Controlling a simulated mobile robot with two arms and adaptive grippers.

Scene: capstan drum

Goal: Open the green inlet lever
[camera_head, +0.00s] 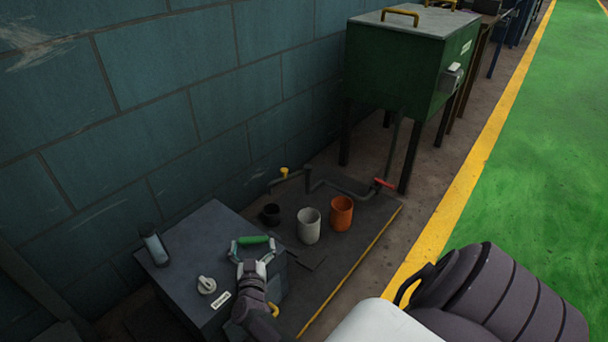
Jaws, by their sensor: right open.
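The green lever (253,239) shows as a short green bar at the right edge of a dark grey box (190,240), in the lower left of the head view. My right gripper (252,264) is open, just below the green bar in the picture, with its fingertips pointing towards it. I cannot tell whether the fingers touch the bar. The gripper and wrist hide part of the box top and whatever lies under the bar. My left gripper is not in view.
A pale knob (206,285) and a grey cylinder (156,248) are on the box. Black (270,214), white (309,227) and orange (341,214) cups stand beyond it. A pipe has a red handle (384,183). A green tank (395,70) stands behind; a block wall (170,110) bounds the left.

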